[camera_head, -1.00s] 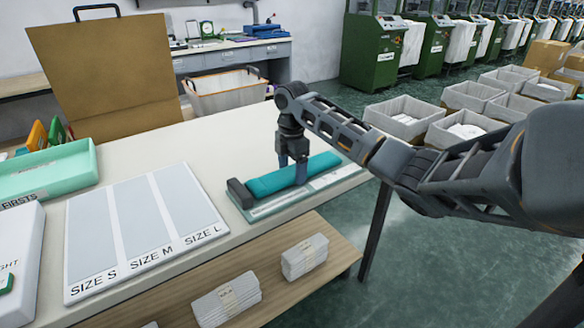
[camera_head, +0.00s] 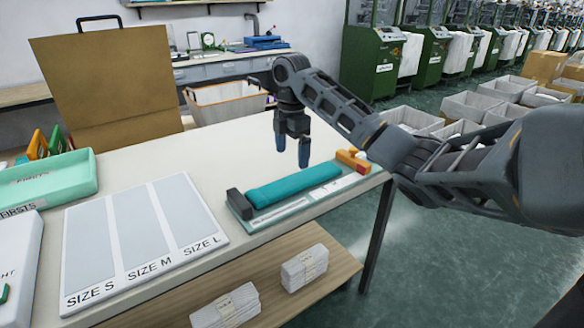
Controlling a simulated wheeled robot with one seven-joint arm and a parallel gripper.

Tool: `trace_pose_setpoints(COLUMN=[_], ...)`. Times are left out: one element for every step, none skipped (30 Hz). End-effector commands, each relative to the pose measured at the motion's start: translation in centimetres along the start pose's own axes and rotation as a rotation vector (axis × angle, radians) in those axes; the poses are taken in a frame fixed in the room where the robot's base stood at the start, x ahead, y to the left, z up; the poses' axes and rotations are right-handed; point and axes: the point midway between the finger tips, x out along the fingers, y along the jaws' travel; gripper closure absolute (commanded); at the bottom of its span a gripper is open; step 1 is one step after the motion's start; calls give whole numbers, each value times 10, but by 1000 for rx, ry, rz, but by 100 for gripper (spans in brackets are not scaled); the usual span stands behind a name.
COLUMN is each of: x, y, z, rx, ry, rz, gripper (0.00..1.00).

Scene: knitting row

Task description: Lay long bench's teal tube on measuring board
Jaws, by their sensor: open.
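The teal tube (camera_head: 294,186) lies lengthwise on the measuring board (camera_head: 322,198), along its far side. Its left end is close to the dark block (camera_head: 240,203) at the board's left end; I cannot tell whether they touch. My gripper (camera_head: 292,150) hangs above the tube with its fingers pointing down. It is open and empty, apart from the tube. An orange piece (camera_head: 353,162) sits at the board's right end.
A white board (camera_head: 135,280) marked SIZE S, SIZE M and SIZE L lies left of the measuring board. A mint tray (camera_head: 85,172) labelled FIRSTS is further left. Bundled white stacks (camera_head: 305,268) sit on the lower shelf. The bench behind the measuring board is clear.

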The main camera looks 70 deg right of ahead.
Motion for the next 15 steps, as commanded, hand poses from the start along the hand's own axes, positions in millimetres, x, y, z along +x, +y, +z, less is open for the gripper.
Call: trace_pose_setpoints(x=[-13, -17, -22, -25, -27, -30, -32, -33, -34, -34, -35, -35, -35, -35, -34], y=[0, 0, 0, 0, 0, 0, 0, 0, 0, 0, 0, 0, 0, 0, 0], z=[2, 2, 2, 2, 2, 2, 1, 1, 1, 1, 1, 1, 1, 1, 1], rx=[2, 2, 2, 1, 2, 2, 1, 1, 1, 1, 1, 2, 2, 2, 2], ry=[-3, -4, -4, -3, -3, -3, -2, -1, -1, -1, -1, -1, 0, 0, 0], rz=[2, 2, 2, 2, 2, 2, 2, 1, 1, 0, 0, 0, 0, 0, 0], gripper=[1, 1, 1, 1, 1, 1, 1, 1, 1, 1, 1, 1, 1, 1, 1])
